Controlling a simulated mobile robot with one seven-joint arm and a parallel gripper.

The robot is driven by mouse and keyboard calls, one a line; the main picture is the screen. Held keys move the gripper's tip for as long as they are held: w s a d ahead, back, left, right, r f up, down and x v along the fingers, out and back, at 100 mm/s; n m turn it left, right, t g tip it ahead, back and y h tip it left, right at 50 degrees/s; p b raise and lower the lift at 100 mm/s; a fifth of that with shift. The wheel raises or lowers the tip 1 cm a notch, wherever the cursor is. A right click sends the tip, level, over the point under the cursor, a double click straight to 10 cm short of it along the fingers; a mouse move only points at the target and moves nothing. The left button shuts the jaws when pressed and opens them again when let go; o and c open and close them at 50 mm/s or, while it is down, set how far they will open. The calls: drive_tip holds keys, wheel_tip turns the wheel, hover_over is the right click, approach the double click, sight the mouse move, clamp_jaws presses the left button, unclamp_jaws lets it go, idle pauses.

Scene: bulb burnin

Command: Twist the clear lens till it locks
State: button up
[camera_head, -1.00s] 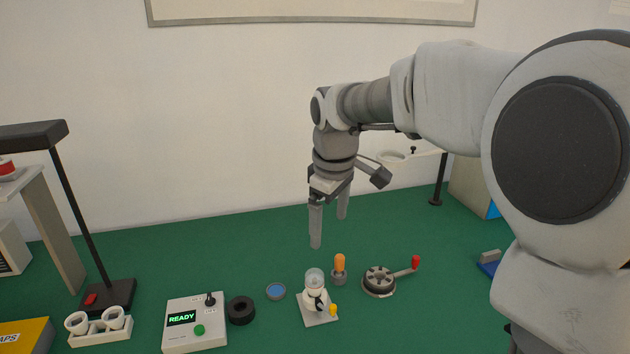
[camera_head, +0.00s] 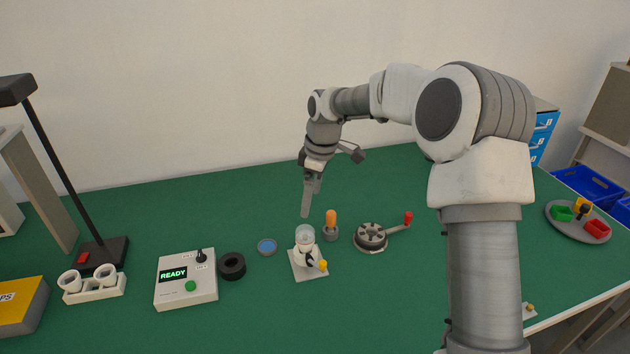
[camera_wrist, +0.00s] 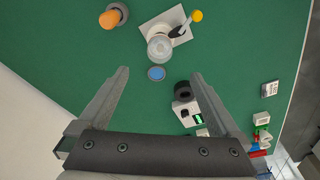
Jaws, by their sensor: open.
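The clear lens (camera_head: 305,233) is a small see-through dome on top of a white holder (camera_head: 305,247) on a pale square base plate (camera_head: 311,270). A black part and a yellow knob (camera_head: 323,265) sit at the holder's front. In the wrist view the lens (camera_wrist: 160,47) shows from above, beyond the fingertips. My gripper (camera_head: 306,214) is above and behind the lens in the head view, pointing down, apart from it. In the wrist view my gripper (camera_wrist: 158,72) has its two fingers wide apart with nothing held between them. Whether the lens is locked cannot be told.
An orange-handled tool (camera_head: 331,220) stands right behind the holder. A round grey fixture (camera_head: 371,236) with a red-knobbed crank is to the right. A blue disc (camera_head: 267,246), black ring (camera_head: 232,266) and READY box (camera_head: 187,279) stand left. Green table is clear in front.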

sight(305, 230)
drive_tip(key=f, duration=0.3)
drive_tip(key=a+f, duration=0.1)
drive_tip(key=f, duration=0.7)
drive_tip(key=shift+w+a+f, duration=0.15)
drive_tip(key=shift+w+a, duration=0.1)
drive_tip(key=shift+a, duration=0.05)
drive_tip(key=shift+b, duration=0.3)
drive_tip(key=c, duration=1.4)
